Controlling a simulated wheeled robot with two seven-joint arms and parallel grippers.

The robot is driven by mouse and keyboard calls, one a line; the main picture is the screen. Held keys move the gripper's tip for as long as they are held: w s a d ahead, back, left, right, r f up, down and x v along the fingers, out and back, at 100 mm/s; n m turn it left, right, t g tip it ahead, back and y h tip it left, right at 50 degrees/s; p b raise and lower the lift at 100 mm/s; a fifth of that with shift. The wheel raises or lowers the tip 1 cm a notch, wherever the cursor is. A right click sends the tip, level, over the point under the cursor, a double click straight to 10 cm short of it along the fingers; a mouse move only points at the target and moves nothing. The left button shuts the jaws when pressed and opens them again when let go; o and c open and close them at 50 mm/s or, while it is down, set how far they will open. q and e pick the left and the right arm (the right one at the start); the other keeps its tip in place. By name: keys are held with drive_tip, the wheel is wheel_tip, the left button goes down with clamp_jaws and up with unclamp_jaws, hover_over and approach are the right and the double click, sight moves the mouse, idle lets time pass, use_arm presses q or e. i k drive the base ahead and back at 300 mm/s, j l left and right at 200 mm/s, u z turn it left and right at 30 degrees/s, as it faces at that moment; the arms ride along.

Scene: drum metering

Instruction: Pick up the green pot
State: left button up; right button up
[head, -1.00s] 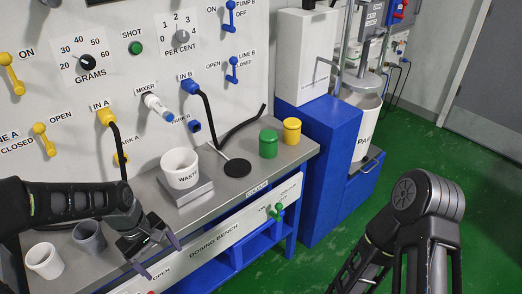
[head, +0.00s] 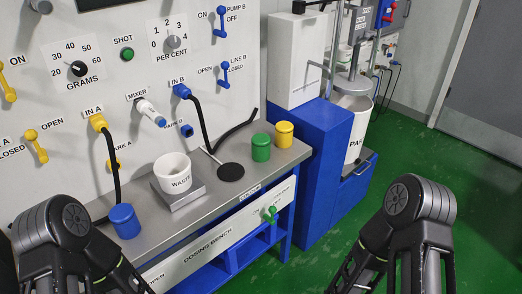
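The green pot (head: 261,148) stands upright at the right end of the steel bench (head: 228,188), just left of a yellow pot (head: 284,134). A round black pad lies to its left. Both my arms show in the lower part of the head view, the left one at lower left and the right one at lower right. Neither gripper's fingers are in the picture, and neither arm touches the green pot.
A white waste cup (head: 173,171) stands on a small scale plate (head: 180,196) mid-bench. A blue pot (head: 124,221) stands near the front left, close to my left arm. Black hoses hang from the panel (head: 140,70). A blue cabinet (head: 318,165) stands right of the bench.

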sight(260, 142)
drive_tip(key=z, duration=1.6)
drive_tip(key=j, duration=0.4)
drive_tip(key=i+j, duration=0.15)
drive_tip(key=j, duration=0.6)
drive_tip(key=i, duration=0.05)
